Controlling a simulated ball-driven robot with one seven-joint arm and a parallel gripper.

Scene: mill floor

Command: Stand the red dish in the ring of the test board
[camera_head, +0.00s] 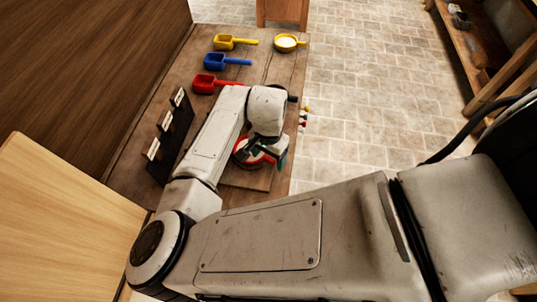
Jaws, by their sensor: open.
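The dish is at a wooden board (247,182), which looks like the test board, on the workbench. The board's ring is not clearly visible, so I cannot tell whether the dish sits in it.
A dark rack with labels (168,137) stands left. Tiled floor (370,110) is open beyond.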

